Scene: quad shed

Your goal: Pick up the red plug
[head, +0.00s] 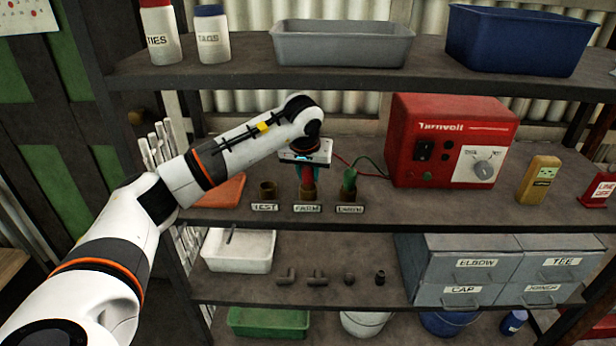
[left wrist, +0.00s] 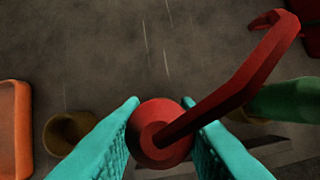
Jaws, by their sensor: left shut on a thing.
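My left gripper (head: 304,170) is over the middle of three brass sockets on the shelf, pointing down. In the left wrist view its teal fingers are shut on the red plug (left wrist: 160,134), one on each side. A red cable runs from the plug toward the upper right. In the head view the plug is largely hidden by the fingers, directly above the middle socket (head: 307,192). I cannot tell whether its lower end is still in that socket. My right gripper is not in view.
The green plug (head: 348,182) stands in the right socket, close beside my gripper. The left socket (head: 267,190), labelled TEST, looks empty. An orange tray (head: 222,191) lies left, the red Turnvolt box (head: 440,140) right. The upper shelf (head: 240,75) overhangs behind.

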